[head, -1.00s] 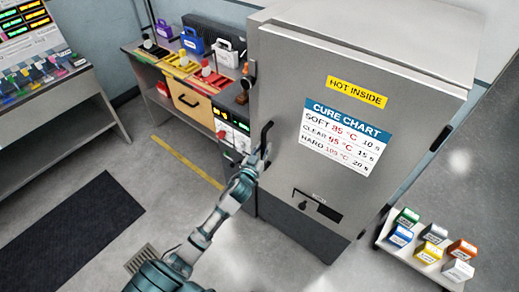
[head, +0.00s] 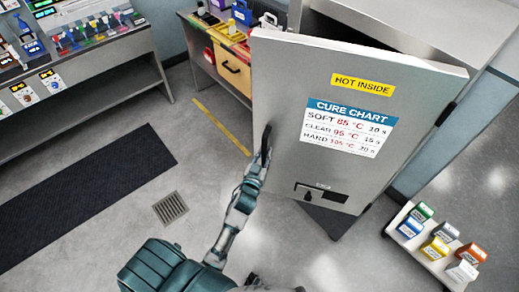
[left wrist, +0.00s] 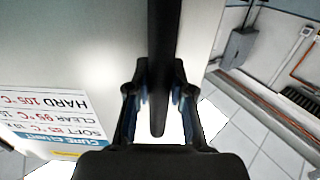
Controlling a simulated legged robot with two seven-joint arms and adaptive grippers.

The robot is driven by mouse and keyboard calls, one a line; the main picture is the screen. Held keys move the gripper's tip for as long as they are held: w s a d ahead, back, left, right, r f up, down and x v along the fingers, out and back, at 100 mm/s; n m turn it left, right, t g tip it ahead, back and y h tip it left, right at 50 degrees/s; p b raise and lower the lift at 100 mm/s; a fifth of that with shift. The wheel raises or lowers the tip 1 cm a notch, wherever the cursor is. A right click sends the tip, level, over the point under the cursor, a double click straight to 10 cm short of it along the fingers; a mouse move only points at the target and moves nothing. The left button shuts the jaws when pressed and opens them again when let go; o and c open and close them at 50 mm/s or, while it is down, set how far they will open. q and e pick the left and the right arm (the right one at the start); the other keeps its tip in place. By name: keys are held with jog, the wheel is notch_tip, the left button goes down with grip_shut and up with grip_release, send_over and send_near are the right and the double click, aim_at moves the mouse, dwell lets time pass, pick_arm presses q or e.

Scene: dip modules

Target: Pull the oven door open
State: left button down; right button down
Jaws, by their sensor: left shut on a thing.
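The oven door (head: 285,110) is a large grey panel with a yellow HOT INSIDE label and a cure chart. It stands partly open, swung out from the oven body (head: 425,25) with its hinge side at the right. The dark vertical handle (head: 266,143) is on the door's left edge. My left gripper (head: 260,163) is shut on the handle. In the left wrist view the black handle (left wrist: 162,60) runs down between the two fingers of the gripper (left wrist: 160,105). The oven's inside is hidden behind the door. My right gripper is not in view.
A bench (head: 236,75) with coloured cases stands behind the door's left side. A low white rack (head: 424,262) with several coloured boxes stands at the lower right. A shelf table (head: 90,67) is at upper left. The floor with a dark mat (head: 90,190) is open at left.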

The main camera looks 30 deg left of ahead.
pick_arm(q)
jog(key=shift+s+d+r, duration=0.1)
jog(key=shift+s, duration=0.05)
jog(key=c, duration=1)
grip_release()
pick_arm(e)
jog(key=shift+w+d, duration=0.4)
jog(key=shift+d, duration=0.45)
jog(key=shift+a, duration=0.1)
pick_arm(q)
jog(key=shift+s, duration=0.2)
jog(key=shift+s+d, duration=0.1)
jog(key=shift+s, duration=0.3)
jog(key=s, duration=0.3)
jog(key=s+d, duration=0.1)
jog(key=s, duration=0.3)
jog(key=s+d, duration=0.1)
jog(key=s, duration=0.2)
jog(key=shift+s, duration=0.35)
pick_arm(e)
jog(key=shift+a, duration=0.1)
